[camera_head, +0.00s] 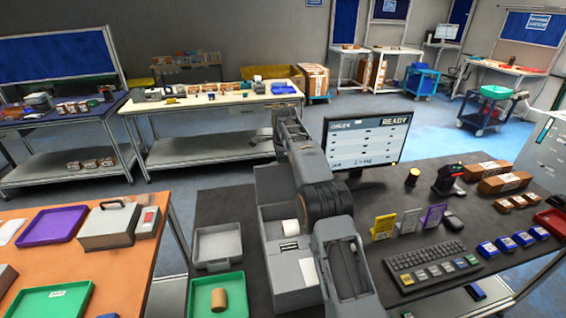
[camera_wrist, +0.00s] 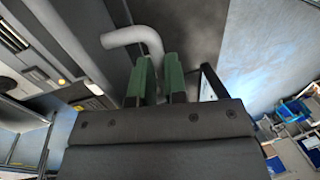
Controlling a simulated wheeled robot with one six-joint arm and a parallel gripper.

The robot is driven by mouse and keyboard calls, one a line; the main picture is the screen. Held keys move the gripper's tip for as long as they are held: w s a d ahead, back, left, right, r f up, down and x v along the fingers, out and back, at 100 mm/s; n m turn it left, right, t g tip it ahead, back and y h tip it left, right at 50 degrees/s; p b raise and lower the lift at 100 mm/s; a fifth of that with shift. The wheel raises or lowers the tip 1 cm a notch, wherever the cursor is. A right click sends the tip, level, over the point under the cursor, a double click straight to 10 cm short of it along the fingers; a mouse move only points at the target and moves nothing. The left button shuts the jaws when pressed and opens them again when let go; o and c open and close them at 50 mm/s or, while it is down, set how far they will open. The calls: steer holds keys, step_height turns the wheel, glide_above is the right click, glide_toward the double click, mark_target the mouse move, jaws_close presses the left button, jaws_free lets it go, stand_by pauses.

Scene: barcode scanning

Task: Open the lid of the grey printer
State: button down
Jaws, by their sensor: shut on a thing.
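The grey printer (camera_head: 293,276) stands on the dark desk, left of the monitor. Its lid (camera_head: 268,184) is raised at the back, partly behind my arm. A white paper roll (camera_head: 289,227) shows in the open body. In the wrist view, the two green fingers of my gripper (camera_wrist: 161,68) are shut on a pale bent bar, the lid handle (camera_wrist: 132,37). The handle's far end runs down between the fingertips. In the head view my arm reaches over the printer, and my fingertips cannot be made out there.
The monitor (camera_head: 367,141) stands close right of my arm. A grey tray (camera_head: 217,243) and a green tray (camera_head: 216,293) with a brown roll lie left of the printer. A keyboard (camera_head: 433,268) and several small cards stand to the right.

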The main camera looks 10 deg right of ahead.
steer(key=shift+w+a+f, duration=0.1)
steer(key=shift+w+f, duration=0.5)
steer(key=shift+w, duration=0.2)
steer(key=shift+f, duration=0.1)
steer(key=c, duration=1.2)
jaws_free()
steer(key=shift+w+p, duration=0.15)
steer(key=shift+p, duration=0.15)
steer(key=shift+o, duration=0.2)
steer(key=shift+r, duration=0.25)
steer(key=shift+r, duration=0.1)
